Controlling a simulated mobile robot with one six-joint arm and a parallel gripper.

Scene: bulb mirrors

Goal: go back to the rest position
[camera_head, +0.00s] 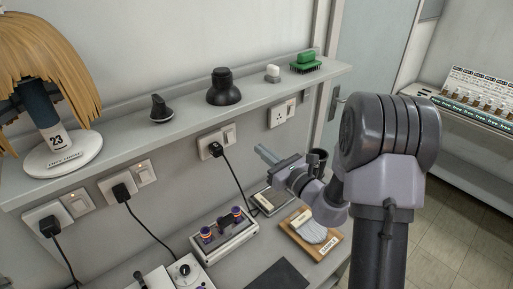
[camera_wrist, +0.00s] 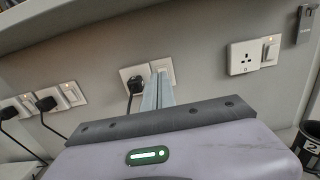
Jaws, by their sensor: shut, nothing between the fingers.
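My gripper (camera_head: 262,150) is in the head view, held out to the left from my arm, above the counter and below the shelf. Its two grey fingers are together with nothing between them. In the wrist view my gripper (camera_wrist: 159,82) points at the wall, with its closed fingers in front of a socket (camera_wrist: 130,74) that holds a black plug. The fingers cover part of that socket plate and its switch. I cannot tell how far the fingertips are from the wall.
The shelf (camera_head: 190,119) holds a wigged stand (camera_head: 62,158), dark knobs and a green brush (camera_head: 305,62). Below it are several sockets, some with plugged cords. The counter carries a control box (camera_head: 222,236) and a wooden board (camera_head: 325,252). Open floor (camera_head: 465,225) lies right of my arm.

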